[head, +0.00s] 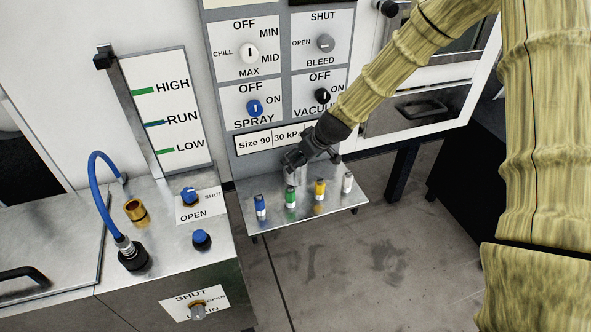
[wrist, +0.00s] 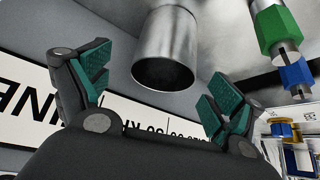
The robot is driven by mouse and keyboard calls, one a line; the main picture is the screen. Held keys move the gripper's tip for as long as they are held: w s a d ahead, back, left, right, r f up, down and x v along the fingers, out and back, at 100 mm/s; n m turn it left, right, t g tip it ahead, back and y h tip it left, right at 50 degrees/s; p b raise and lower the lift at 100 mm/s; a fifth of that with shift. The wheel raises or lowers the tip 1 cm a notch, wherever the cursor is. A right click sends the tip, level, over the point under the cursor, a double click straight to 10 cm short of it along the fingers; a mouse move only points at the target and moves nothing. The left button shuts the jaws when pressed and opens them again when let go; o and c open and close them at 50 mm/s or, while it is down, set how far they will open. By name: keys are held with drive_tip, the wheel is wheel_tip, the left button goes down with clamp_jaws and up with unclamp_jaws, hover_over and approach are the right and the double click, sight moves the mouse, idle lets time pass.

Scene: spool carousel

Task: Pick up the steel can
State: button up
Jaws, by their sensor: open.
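The steel can (wrist: 168,45) is a plain grey metal cylinder. My gripper (wrist: 155,88) is open, with teal finger pads on either side of the can and visible gaps to both. In the head view my gripper (head: 304,156) is over the back of the small metal shelf (head: 335,203), near the panel. The can (head: 297,174) is mostly hidden there by my gripper; only a pale metal part shows.
The control panel (head: 244,155) rises just behind. A steel bench (head: 160,235) with a blue hose (head: 97,185) is to the left.

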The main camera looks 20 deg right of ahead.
sight(299, 177)
drive_tip(key=shift+w+a+f+p, duration=0.15)
drive_tip(key=shift+f+p, duration=0.1)
drive_tip(key=shift+f, duration=0.35)
drive_tip(key=shift+w+a+f+p, duration=0.1)
drive_tip(key=shift+a+f+p, duration=0.1)
drive_tip(key=shift+f, duration=0.4)
drive_tip(key=shift+w+a+f+p, duration=0.15)
drive_tip(key=shift+f+p, duration=0.1)
drive_tip(key=shift+f, duration=0.35)
drive_tip(key=shift+x, duration=1.1)
drive_tip(key=c, duration=1.2)
